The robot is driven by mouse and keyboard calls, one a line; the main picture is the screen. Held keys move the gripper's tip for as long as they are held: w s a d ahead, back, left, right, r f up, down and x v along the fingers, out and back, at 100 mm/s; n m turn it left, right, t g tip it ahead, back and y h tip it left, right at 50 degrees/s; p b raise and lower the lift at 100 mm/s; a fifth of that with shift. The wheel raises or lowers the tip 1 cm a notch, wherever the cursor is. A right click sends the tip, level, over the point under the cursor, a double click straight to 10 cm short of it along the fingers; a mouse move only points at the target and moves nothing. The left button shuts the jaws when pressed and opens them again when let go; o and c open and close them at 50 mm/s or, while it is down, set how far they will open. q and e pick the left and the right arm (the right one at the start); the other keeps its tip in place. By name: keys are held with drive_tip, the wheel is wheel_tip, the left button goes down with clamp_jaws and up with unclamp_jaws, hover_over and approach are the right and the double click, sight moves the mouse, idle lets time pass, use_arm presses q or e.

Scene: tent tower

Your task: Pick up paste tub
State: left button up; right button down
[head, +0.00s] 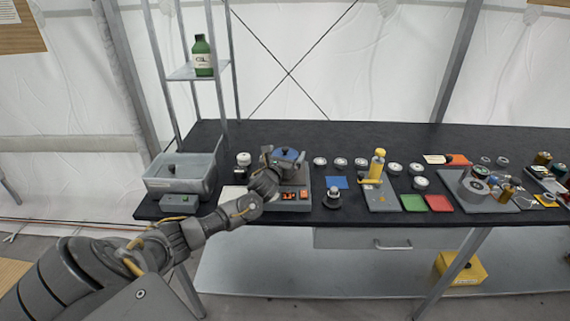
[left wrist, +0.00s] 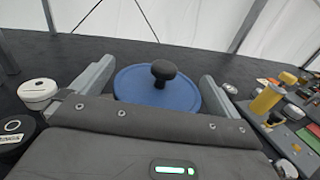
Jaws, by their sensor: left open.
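A round blue-lidded tub with a black knob (head: 290,154) sits on a grey device with orange switches (head: 297,195); I take it for the paste tub, though no label shows. In the left wrist view the blue lid (left wrist: 140,82) lies ahead, between the two open fingers. My left gripper (head: 268,160) is at the tub's left side in the head view and holds nothing that I can see. The tub's lower body is mostly hidden by the gripper. Whether the fingers touch the tub cannot be told. My right gripper is not in view.
A white-lidded jar (head: 243,159) stands left of the gripper, near a grey bin (head: 182,175). The back of the black table (head: 300,133) is clear.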

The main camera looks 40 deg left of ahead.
sight(285, 148)
use_arm(q)
drive_tip(key=c, duration=0.9)
drive_tip(key=shift+c, duration=0.5)
drive_tip(key=shift+r, duration=0.15)
drive_tip(key=shift+r, duration=0.2)
wheel_tip(285, 148, up, 3)
drive_tip(key=shift+a+f+b, duration=0.1)
drive_tip(key=shift+f+b, duration=0.1)
drive_tip(key=shift+b, duration=0.75)
drive_tip(key=s+a+r+b, duration=0.1)
drive_tip(key=s+r, duration=0.2)
drive_tip(key=s, duration=0.1)
drive_tip(key=s+a+r+b, duration=0.1)
drive_tip(key=s+a+r, duration=0.1)
drive_tip(key=s+r, duration=0.1)
drive_tip(key=s+a+r+b, duration=0.1)
drive_tip(key=s+r, duration=0.2)
drive_tip(key=s, duration=0.3)
drive_tip(key=shift+s+a+r+b, duration=0.1)
drive_tip(key=shift+a+r+b, duration=0.2)
drive_tip(key=shift+r, duration=0.1)
